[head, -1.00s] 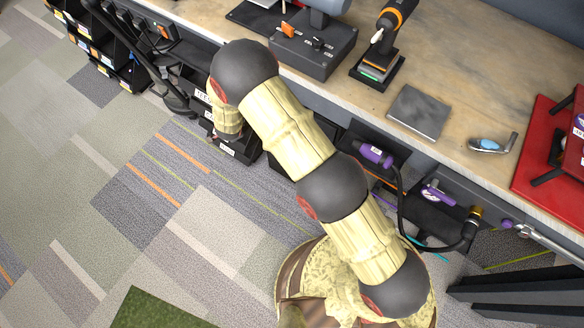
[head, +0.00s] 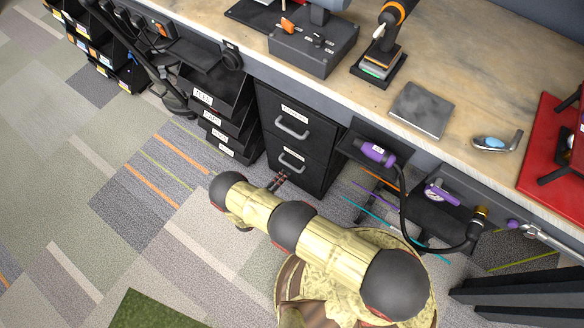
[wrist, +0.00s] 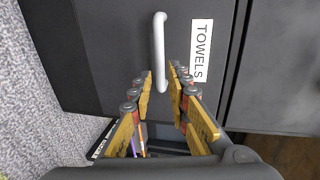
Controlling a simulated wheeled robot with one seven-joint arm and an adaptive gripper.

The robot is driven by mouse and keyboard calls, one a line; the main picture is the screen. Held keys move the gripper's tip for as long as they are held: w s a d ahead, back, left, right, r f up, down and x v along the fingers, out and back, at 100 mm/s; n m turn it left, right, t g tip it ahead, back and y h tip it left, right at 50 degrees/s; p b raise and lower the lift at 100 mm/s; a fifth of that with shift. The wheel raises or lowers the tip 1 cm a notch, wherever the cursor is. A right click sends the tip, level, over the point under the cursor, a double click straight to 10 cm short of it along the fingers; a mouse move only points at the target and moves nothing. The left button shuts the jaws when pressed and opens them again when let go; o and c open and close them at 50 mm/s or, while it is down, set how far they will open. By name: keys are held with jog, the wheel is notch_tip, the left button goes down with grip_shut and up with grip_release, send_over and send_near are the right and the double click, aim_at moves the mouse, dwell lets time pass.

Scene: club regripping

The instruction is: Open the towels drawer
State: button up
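The towels drawer (wrist: 100,50) is a dark front with a white TOWELS label (wrist: 202,50) and a pale bar handle (wrist: 159,50). In the head view it matches the lower drawer (head: 307,174) of the black cabinet under the bench, with its handle (head: 291,165). The drawer looks closed. My gripper (wrist: 161,78) is open, with its yellow-padded fingers on either side of the handle's near end in the wrist view. I cannot tell whether they touch it. In the head view my gripper (head: 279,183) is low, just in front of the lower drawer.
The upper drawer (head: 310,130) has its own handle and looks closed. Black labelled bins (head: 222,105) stand left of the cabinet. A purple-handled tool (head: 376,153) and a hose are to its right. The carpet (head: 150,220) at left is open.

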aim_at(292, 167)
jog(key=b+x, duration=0.2)
jog(key=x, duration=0.5)
jog(key=shift+w+d, duration=0.1)
jog(key=shift+w, duration=0.05)
jog(key=shift+c, duration=0.3)
jog(key=c, duration=0.4)
grip_shut()
